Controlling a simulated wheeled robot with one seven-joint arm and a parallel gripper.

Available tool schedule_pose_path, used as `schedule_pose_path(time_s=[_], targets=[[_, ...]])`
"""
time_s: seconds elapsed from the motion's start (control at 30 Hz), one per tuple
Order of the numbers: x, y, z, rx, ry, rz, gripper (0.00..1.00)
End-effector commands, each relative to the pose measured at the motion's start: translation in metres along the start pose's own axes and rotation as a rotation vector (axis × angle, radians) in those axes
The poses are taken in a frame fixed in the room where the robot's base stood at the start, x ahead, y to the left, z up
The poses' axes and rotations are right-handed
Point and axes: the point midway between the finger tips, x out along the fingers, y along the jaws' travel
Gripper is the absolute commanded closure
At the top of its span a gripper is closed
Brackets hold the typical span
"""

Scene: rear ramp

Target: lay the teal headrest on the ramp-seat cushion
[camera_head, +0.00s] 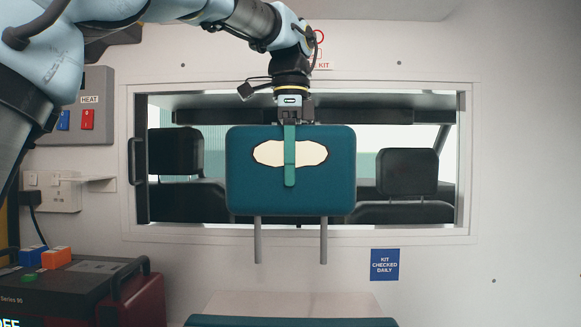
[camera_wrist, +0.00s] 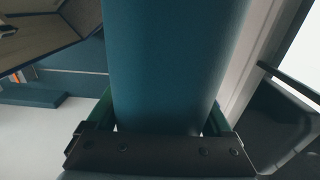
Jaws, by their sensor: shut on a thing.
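The teal headrest (camera_head: 245,185) hangs upright below my gripper (camera_head: 289,135), with its two grey posts pointing down. It has a cream oval patch on its face. My gripper is shut on its top edge, with one green finger lying down the near face. In the wrist view the headrest (camera_wrist: 175,60) fills the middle between the green fingers (camera_wrist: 160,120). The ramp-seat cushion is likely the teal pad (camera_head: 290,321) at the bottom edge of the head view, mostly cut off. The headrest is held well above it, apart from it.
Behind the headrest is a framed window opening (camera_head: 300,233) with black seats (camera_head: 407,172) beyond. A dark red-cased device (camera_head: 60,292) with blue and orange blocks stands at lower left. A heat switch panel (camera_head: 90,105) and a socket (camera_head: 60,192) are on the left wall.

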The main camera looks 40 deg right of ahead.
Motion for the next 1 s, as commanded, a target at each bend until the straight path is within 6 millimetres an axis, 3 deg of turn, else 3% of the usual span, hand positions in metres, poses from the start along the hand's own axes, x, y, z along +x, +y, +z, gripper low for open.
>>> schedule_pose_path(time_s=[1.0], targets=[[-0.042, 0.000, 0.000, 0.000, 0.001, -0.002, 1.00]])
